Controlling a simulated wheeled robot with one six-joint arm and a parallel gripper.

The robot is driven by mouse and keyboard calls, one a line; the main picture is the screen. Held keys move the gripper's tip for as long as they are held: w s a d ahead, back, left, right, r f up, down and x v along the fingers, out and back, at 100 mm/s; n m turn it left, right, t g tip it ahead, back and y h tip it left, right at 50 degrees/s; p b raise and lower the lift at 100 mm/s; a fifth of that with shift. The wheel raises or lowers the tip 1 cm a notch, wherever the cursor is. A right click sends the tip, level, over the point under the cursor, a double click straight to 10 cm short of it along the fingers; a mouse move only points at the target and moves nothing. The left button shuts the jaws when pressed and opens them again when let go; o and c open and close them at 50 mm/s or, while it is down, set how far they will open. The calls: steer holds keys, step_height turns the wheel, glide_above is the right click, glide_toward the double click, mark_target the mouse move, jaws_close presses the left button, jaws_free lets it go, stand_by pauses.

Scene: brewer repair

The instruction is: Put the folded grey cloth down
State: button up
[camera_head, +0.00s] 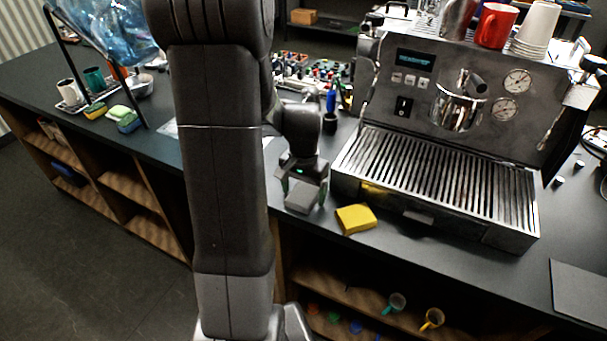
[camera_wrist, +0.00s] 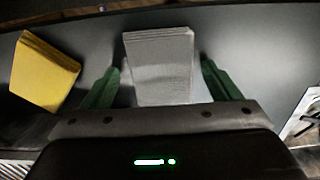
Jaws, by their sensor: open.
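The folded grey cloth (camera_wrist: 160,68) lies on the dark counter in the wrist view, between the two green fingers of my gripper (camera_wrist: 160,88). A gap shows on each side of the cloth, so the fingers are open and apart from it. In the head view the grey cloth (camera_head: 301,196) sits near the counter's front edge, under my gripper (camera_head: 306,190). My gripper points down at it, and part of the cloth's top is hidden by the gripper.
A folded yellow cloth (camera_head: 356,219) lies close beside, and also shows in the wrist view (camera_wrist: 44,72). The espresso machine (camera_head: 440,130) with its slatted drip tray stands to the right. The counter's front edge is near. Small tools (camera_head: 310,68) stand behind.

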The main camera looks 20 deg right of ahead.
mark_target(303, 195)
step_height(303, 195, up, 12)
stand_by(0.4)
steer(key=shift+f, duration=0.1)
step_height(303, 195, down, 13)
steer(key=shift+r, duration=1.15)
